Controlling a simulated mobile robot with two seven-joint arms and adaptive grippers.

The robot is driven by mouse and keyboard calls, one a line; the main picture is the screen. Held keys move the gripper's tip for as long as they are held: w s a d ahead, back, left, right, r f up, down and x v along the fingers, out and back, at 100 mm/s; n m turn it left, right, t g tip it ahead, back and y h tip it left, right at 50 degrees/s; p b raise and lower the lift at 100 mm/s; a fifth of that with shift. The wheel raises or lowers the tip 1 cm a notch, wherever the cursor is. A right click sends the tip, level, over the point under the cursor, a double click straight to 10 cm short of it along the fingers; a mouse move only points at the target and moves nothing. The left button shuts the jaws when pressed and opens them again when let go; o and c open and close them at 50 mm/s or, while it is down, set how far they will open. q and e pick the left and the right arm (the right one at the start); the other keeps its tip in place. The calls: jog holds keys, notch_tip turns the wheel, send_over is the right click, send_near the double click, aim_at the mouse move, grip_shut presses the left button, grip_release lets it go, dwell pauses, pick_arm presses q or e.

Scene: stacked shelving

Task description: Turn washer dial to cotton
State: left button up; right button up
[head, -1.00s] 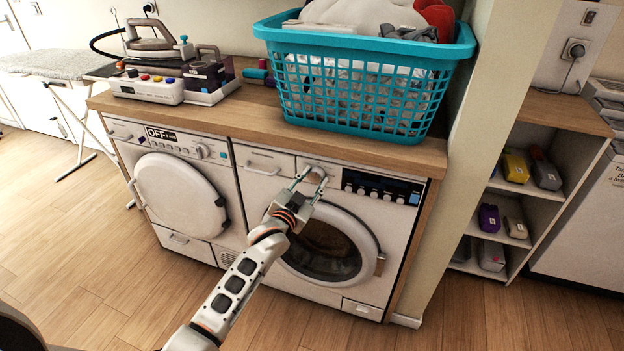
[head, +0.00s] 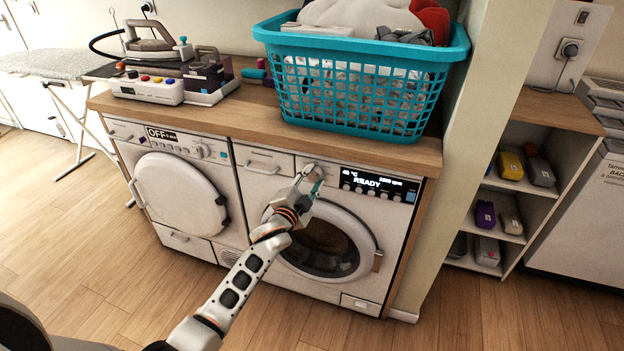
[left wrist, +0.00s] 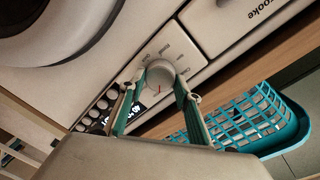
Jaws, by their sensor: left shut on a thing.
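The washer (head: 354,272) is the right-hand white machine under the wooden counter, with a round glass door. Its lit display (head: 367,183) reads READY, with "40 °C" and an rpm figure beside it. In the head view the gripper hides most of the dial. My right gripper is not in view.
A teal laundry basket (head: 360,98) full of clothes stands on the counter above the washer. A second machine (head: 180,195) stands left, its display reading OFF. An iron (head: 150,44) sits on the counter. Open shelves (head: 520,185) are to the right.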

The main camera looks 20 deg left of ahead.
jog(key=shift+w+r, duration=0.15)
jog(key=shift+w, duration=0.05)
pick_arm(q)
jog(key=o, duration=1.1)
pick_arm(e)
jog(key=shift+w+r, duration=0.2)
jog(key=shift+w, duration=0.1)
pick_arm(q)
jog(key=shift+s, duration=0.1)
jog(key=s, duration=0.8)
jog(key=s+a, duration=0.1)
jog(key=s, duration=0.2)
jog(key=shift+s+r, duration=0.3)
jog(key=shift+s, duration=0.1)
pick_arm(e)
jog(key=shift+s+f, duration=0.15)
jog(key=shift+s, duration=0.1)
